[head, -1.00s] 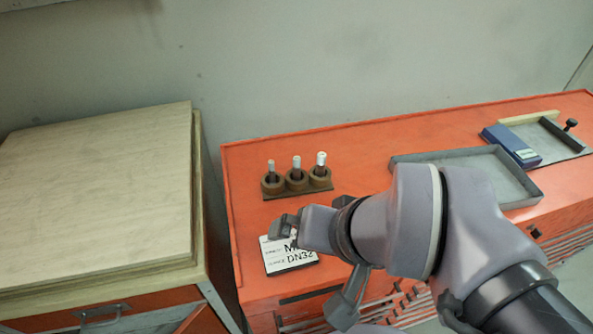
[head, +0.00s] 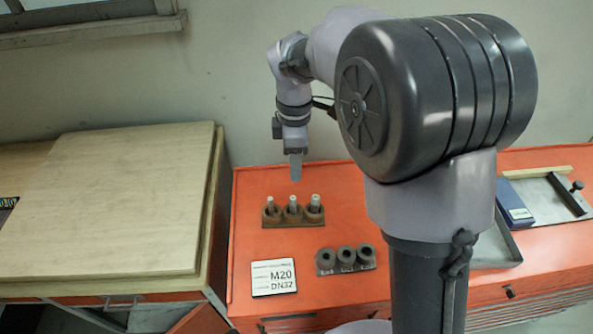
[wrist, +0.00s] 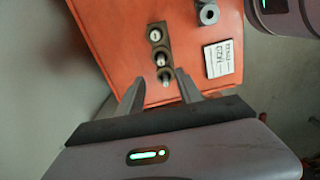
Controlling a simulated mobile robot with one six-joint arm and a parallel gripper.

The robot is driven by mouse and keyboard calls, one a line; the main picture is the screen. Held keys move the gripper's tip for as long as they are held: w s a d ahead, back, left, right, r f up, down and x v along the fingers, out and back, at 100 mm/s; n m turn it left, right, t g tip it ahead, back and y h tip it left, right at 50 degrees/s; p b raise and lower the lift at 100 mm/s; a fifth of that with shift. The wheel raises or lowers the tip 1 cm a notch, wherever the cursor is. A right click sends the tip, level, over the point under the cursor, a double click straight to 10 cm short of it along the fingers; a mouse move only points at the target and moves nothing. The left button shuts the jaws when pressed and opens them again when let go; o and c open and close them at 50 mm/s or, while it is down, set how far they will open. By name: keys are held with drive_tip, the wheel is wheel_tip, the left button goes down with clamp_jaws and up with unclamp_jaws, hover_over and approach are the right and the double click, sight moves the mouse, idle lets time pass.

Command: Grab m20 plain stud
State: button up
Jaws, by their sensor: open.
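Three upright pale studs, left (head: 270,205), middle (head: 294,203) and right (head: 315,202), stand in brown round cups on a small holder (head: 290,224) on the orange bench. I cannot tell from their looks which is the M20 plain stud. My gripper (head: 295,178) points down, above and behind the holder in the head view. In the wrist view my gripper (wrist: 159,77) is open and empty. The row of studs runs away from it there, with the nearest stud (wrist: 166,76) appearing between the fingertips, the others beyond. No contact is visible.
A white card (head: 274,277) reading M20 DN32 lies in front of the holder. A block with three dark-holed sockets (head: 345,260) sits to its right. My arm partly hides a grey tray (head: 500,250). A blue box (head: 514,205) stands far right. A wooden-topped cabinet (head: 110,200) is left.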

sight(293, 197)
drive_tip(key=f+b, duration=0.1)
drive_tip(key=f, duration=0.4)
drive_tip(key=f+b, duration=0.2)
drive_tip(key=f, duration=0.3)
drive_tip(key=f+b, duration=0.1)
drive_tip(key=f, duration=0.5)
drive_tip(key=shift+a+f, duration=0.1)
drive_tip(key=shift+a, duration=0.2)
drive_tip(key=shift+s, duration=0.1)
clamp_jaws()
